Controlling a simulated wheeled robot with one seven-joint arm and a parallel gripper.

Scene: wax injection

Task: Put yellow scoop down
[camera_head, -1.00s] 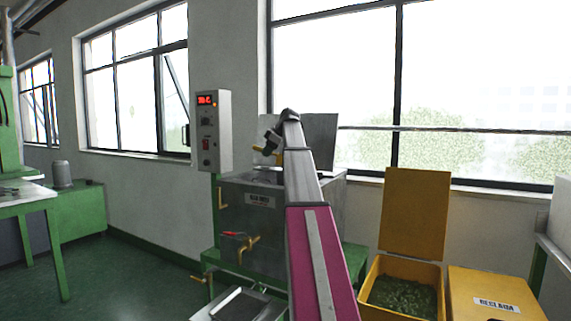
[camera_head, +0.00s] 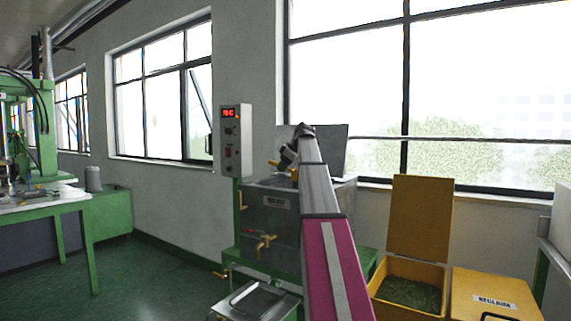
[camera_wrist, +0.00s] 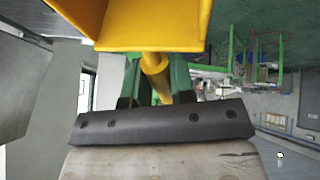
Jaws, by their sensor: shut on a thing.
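The yellow scoop (camera_wrist: 150,25) fills the top of the wrist view, its handle (camera_wrist: 155,72) running down between the green fingers of my gripper (camera_wrist: 158,80). My gripper is shut on that handle. In the head view my arm reaches toward the grey wax tank (camera_head: 270,215), and my gripper (camera_head: 284,160) shows small and dark at its far end, in front of the tank's raised lid. Only a small bit of yellow shows beside it there. The scoop's inside is hidden.
An open yellow bin (camera_head: 408,292) with green bits stands right of the tank, beside a closed yellow bin labelled RECLAIM (camera_head: 490,290). A metal tray (camera_head: 256,300) sits low in front. Green floor (camera_head: 150,285) is clear at left.

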